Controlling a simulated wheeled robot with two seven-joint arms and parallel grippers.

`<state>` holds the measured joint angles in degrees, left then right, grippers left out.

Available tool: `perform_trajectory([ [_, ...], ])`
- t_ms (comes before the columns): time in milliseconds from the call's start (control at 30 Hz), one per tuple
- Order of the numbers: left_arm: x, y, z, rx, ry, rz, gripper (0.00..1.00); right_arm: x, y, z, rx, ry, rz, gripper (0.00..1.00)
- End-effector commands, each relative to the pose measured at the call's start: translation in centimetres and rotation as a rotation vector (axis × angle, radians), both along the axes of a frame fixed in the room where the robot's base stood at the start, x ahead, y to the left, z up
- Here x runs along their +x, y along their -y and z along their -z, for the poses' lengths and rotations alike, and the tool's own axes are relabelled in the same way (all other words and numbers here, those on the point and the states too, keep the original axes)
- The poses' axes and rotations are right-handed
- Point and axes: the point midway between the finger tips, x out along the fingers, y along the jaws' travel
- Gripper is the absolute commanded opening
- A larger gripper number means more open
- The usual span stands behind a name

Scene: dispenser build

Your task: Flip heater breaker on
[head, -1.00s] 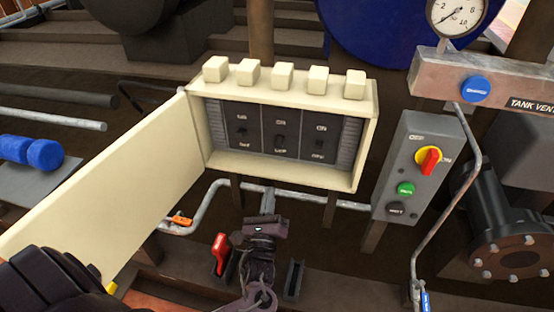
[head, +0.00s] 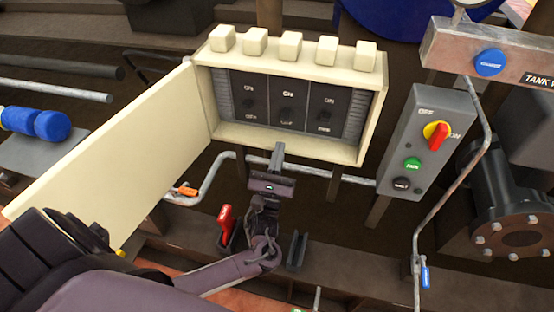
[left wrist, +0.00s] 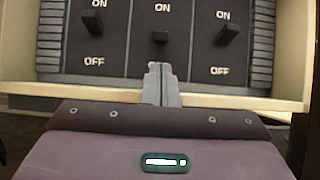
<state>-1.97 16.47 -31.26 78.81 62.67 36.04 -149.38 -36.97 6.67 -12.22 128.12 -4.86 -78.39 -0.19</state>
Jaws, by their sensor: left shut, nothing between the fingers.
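A cream breaker box (head: 290,144) stands open, its door (head: 110,150) swung out to the left. Its dark panel (head: 287,100) holds three toggle switches marked ON above and OFF below. In the left wrist view the left toggle (left wrist: 93,20), middle toggle (left wrist: 160,37) and right toggle (left wrist: 228,33) show; I see no name saying which is the heater's. I cannot tell their settings surely. My left gripper (head: 279,150) is shut and empty. Its fingertips (left wrist: 160,70) are at the box's lower edge, below the middle toggle, and hide its OFF mark. My right gripper is out of view.
A grey control box (head: 415,145) with a red-and-yellow knob stands to the right. A bent pipe (head: 350,180) runs below the breaker box. A red-handled lever (head: 225,218) stands left of my left wrist. Cream blocks (head: 290,46) line the box top.

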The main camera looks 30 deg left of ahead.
Motion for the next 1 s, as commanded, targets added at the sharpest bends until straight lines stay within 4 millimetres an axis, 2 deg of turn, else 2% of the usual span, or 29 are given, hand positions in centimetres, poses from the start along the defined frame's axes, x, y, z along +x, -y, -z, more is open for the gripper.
perform_trajectory([
  [200, 3.0, -0.8, -2.1, 0.001, 0.002, 0.000, 0.00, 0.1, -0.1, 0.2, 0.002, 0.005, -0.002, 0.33],
  [400, 4.3, -1.1, -3.0, 0.000, -0.001, 0.001, 0.00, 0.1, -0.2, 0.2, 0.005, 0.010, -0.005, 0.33],
  [1000, 4.4, -1.1, -3.3, -0.003, -0.010, 0.000, 0.00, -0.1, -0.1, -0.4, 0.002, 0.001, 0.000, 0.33],
])
